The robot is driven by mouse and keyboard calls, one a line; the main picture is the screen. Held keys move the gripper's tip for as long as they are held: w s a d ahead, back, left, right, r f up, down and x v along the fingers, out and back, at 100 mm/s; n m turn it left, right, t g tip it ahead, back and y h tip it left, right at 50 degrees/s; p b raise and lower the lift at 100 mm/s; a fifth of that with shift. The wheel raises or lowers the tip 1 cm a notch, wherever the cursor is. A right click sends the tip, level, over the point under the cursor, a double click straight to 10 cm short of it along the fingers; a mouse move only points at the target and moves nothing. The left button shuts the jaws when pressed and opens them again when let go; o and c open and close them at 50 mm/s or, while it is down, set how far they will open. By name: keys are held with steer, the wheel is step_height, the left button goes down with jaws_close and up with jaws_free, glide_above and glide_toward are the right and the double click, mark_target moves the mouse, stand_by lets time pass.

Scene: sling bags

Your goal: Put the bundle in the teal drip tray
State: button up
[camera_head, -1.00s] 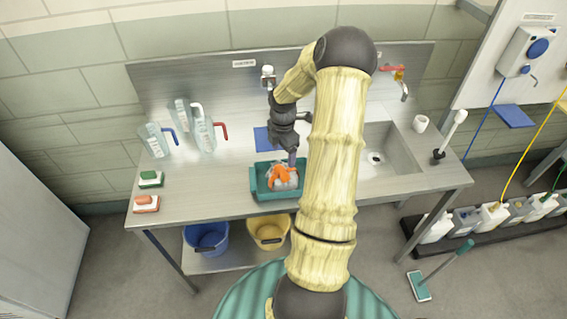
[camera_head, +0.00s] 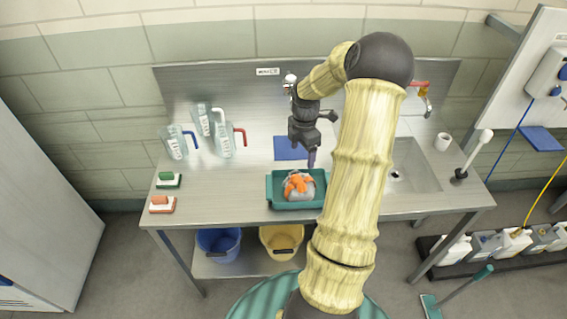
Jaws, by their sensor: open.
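The bundle (camera_head: 298,186), a grey-white lump with orange parts, rests inside the teal drip tray (camera_head: 276,204) on the steel counter. My gripper (camera_head: 304,162) is open and points down, above and just behind the tray. It is apart from the bundle and holds nothing that I can see. My arm passes close to the tray's right side.
A blue mat (camera_head: 288,148) lies behind the tray. Clear jugs (camera_head: 222,140) stand at the back left, with two brushes (camera_head: 163,204) at the left front. A sink (camera_head: 412,165) lies right. The counter left of the tray is clear.

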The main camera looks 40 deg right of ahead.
steer(key=s+a+r+m, duration=0.1)
steer(key=a+r+m, duration=0.15)
steer(key=a, duration=0.45)
steer(key=a+r+m, duration=0.1)
steer(key=a+m, duration=0.2)
steer(key=a, duration=0.4)
steer(key=s+a+r+m+t, duration=0.2)
steer(key=s+a+r+m, duration=0.2)
steer(key=s+a+m, duration=0.7)
steer(key=a, duration=0.3)
steer(key=shift+a+t, duration=0.25)
steer(key=shift+t, duration=0.05)
